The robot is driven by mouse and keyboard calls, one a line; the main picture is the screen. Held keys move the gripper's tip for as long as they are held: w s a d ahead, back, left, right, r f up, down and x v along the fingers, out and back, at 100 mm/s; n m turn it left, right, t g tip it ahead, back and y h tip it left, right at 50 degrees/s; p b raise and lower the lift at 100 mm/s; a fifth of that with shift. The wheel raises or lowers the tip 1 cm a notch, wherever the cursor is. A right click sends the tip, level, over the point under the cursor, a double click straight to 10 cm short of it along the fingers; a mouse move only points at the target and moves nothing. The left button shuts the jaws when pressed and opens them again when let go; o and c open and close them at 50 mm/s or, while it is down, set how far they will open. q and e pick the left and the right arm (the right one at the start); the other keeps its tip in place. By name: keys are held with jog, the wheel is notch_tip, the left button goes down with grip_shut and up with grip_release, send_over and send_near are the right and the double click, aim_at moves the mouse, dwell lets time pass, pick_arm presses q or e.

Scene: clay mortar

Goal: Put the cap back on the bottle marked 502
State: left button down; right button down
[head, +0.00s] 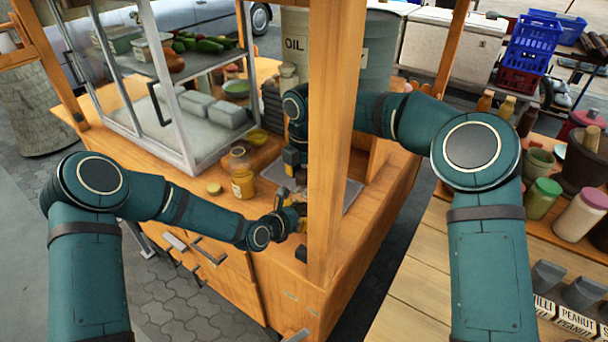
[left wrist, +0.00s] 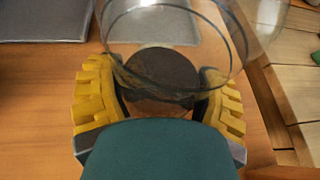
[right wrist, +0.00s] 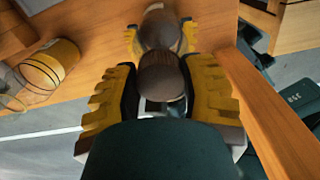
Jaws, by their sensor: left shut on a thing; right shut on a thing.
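My left gripper (left wrist: 160,95) is shut on a clear glass bottle (left wrist: 165,28) that shows a dark round patch between the fingers. In the head view the left gripper (head: 293,212) is beside the wooden post, and the bottle is mostly hidden. My right gripper (right wrist: 160,85) is shut on a dark brown rounded piece, seemingly the cap (right wrist: 162,76). In the right wrist view it lines up with another brown round shape (right wrist: 160,27) between the left gripper's yellow fingers. I cannot tell whether the two touch. No 502 mark is legible.
A jar with yellow contents (head: 242,182) stands on the counter, with a loose yellowish lid (head: 214,188) beside it. A grey metal tray (head: 351,194) lies behind the post (head: 334,130). The glass case (head: 185,95) stands to the left.

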jog(key=m, duration=0.7)
jog(key=shift+c, duration=2.4)
grip_release()
jog(key=shift+r, duration=2.25)
jog(key=shift+o, duration=0.2)
